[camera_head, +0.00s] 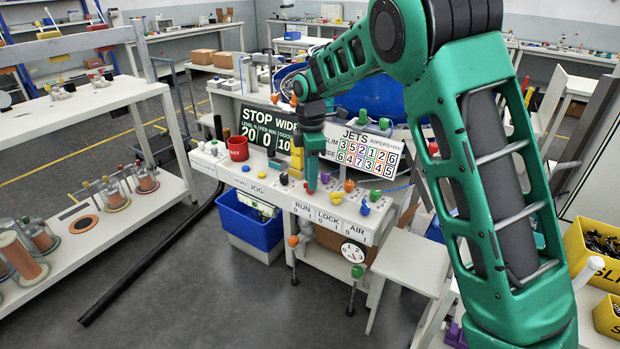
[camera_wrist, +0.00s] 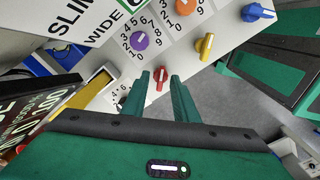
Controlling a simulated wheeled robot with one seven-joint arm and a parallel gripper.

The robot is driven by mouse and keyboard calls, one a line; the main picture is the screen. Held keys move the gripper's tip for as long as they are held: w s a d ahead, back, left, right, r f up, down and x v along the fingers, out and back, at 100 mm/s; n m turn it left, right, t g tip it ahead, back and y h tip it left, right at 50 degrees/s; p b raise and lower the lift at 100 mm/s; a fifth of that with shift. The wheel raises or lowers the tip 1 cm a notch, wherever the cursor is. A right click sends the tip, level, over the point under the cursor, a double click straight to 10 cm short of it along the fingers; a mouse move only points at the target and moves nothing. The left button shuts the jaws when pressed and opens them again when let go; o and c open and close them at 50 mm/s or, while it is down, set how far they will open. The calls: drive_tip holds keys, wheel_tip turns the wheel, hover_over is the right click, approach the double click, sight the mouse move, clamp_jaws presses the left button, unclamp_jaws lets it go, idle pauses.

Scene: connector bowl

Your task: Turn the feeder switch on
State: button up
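No label reading "feeder" is legible, so I cannot tell which control is the feeder switch. A red knob (camera_wrist: 160,77) on the white console (camera_head: 283,194) sits above the RUN label. My gripper (camera_wrist: 161,84) is open and points down at it. In the wrist view the red knob appears between the two fingertips; I cannot tell if they touch it. In the head view my gripper (camera_head: 311,186) covers most of that knob. A yellow knob (camera_wrist: 205,46) and a blue knob (camera_wrist: 258,13) sit to the right, above LOCK and AIR.
A purple knob (camera_wrist: 139,40) and an orange knob (camera_wrist: 182,6) with number dials lie close behind. A red mug (camera_head: 238,148) stands on the console's left part. A blue bin (camera_head: 247,226) is below. A JETS board (camera_head: 360,150) stands behind the knobs.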

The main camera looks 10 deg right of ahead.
drive_tip(key=shift+f, duration=0.2)
clamp_jaws()
